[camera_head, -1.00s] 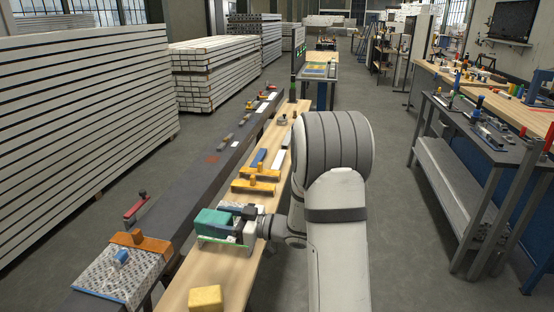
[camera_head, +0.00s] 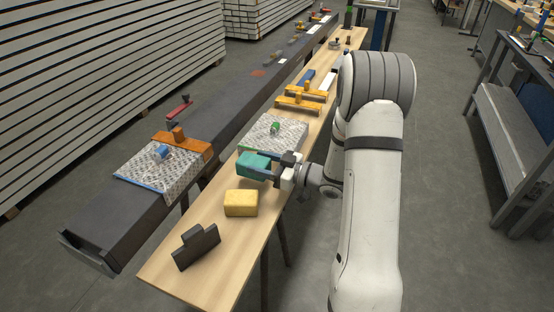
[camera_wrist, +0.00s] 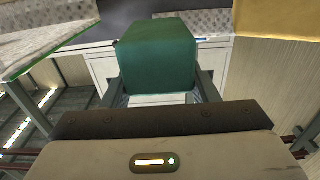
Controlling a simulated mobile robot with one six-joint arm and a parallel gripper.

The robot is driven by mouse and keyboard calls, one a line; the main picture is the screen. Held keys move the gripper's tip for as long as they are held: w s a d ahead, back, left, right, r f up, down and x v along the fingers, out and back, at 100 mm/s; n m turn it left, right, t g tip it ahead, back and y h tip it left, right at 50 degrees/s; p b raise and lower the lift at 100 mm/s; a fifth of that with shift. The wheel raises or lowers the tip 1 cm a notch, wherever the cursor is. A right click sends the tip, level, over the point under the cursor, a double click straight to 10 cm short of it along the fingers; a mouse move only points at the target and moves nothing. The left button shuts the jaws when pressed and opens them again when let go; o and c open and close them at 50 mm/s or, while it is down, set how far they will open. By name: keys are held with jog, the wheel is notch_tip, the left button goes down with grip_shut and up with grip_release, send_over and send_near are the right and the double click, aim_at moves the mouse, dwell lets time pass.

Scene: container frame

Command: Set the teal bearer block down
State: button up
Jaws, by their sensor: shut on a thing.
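The teal bearer block (camera_head: 252,164) is held between the fingers of my gripper (camera_head: 272,168), which is shut on it. In the head view the block shows over the wooden bench, between a speckled plate and a yellow block. In the wrist view the teal block (camera_wrist: 157,52) fills the middle between the two fingers. I cannot tell whether its underside touches the bench; the wrist view does not show its contact.
The speckled plate with a green knob (camera_head: 272,133) lies just behind the teal block. The yellow block (camera_head: 241,203) and a black bracket (camera_head: 196,246) stand nearer on the wooden bench (camera_head: 225,265). Orange-yellow bars (camera_head: 300,104) lie further back. The dark beam (camera_head: 100,232) runs alongside.

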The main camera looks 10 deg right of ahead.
jog(key=shift+f, duration=2.15)
jog(key=shift+f+b, duration=0.25)
jog(key=shift+b, duration=0.15)
jog(key=o, duration=0.7)
jog(key=shift+r, duration=0.1)
jog(key=shift+r, duration=0.15)
